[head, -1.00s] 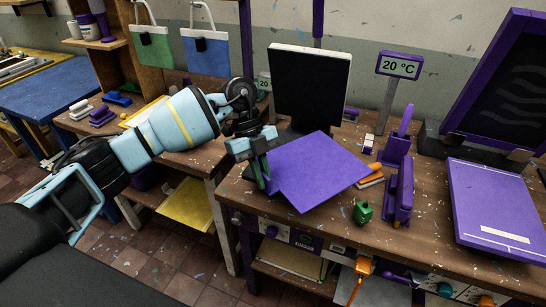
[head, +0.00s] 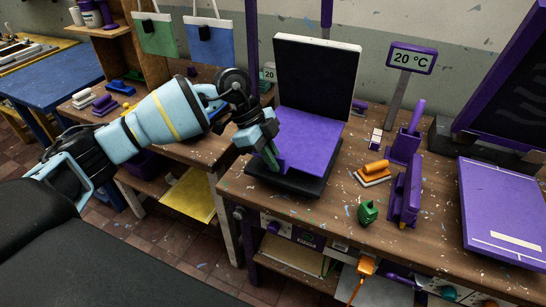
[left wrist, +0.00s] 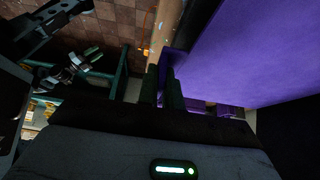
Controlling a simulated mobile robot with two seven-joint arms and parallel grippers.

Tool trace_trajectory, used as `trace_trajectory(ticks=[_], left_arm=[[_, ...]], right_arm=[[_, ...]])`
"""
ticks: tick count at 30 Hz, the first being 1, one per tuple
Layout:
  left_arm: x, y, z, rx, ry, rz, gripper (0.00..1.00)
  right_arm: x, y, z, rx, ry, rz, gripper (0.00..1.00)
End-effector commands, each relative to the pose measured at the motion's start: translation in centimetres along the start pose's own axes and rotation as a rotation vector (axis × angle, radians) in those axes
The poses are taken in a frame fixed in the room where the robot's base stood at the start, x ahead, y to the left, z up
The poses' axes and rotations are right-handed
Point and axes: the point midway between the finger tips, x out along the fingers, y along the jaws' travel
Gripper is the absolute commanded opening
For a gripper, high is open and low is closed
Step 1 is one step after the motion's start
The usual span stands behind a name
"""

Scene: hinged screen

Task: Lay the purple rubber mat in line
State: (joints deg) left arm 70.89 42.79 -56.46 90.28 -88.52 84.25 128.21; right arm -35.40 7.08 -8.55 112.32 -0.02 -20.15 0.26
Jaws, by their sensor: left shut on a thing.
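The purple rubber mat (head: 308,142) is a flat square sheet over the black base plate (head: 300,189) of the hinged screen. My left gripper (head: 272,158) is shut on the mat's left near edge. In the left wrist view the mat (left wrist: 250,55) runs away to the right from my left fingers (left wrist: 166,90). The black hinged lid (head: 316,75) with its pale rim stands raised behind.
Right of the plate are an orange-handled block (head: 374,172), a green piece (head: 368,212) and purple upright holders (head: 405,190). A temperature sign (head: 411,57) stands behind. A purple board (head: 505,210) lies at the right. The bench front by the plate is clear.

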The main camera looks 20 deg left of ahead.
Motion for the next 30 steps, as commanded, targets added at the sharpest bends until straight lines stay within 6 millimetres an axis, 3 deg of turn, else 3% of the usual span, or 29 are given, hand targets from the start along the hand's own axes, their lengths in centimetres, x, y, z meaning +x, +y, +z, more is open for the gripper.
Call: trace_trajectory(ticks=[5, 18, 30], left_arm=[[-0.5, 0.0, -0.4, 0.003, 0.019, -0.006, 0.0], [3.0, 0.0, 1.6, 0.001, 0.017, -0.002, 0.0], [4.2, 0.0, 2.2, 0.002, 0.018, -0.002, 0.0]], right_arm=[[-0.1, 0.2, -1.5, -0.005, 0.029, 0.004, 0.36], [0.0, 0.3, -1.2, -0.008, 0.024, 0.005, 0.36], [0.0, 0.4, -1.5, -0.009, 0.029, 0.006, 0.36]])
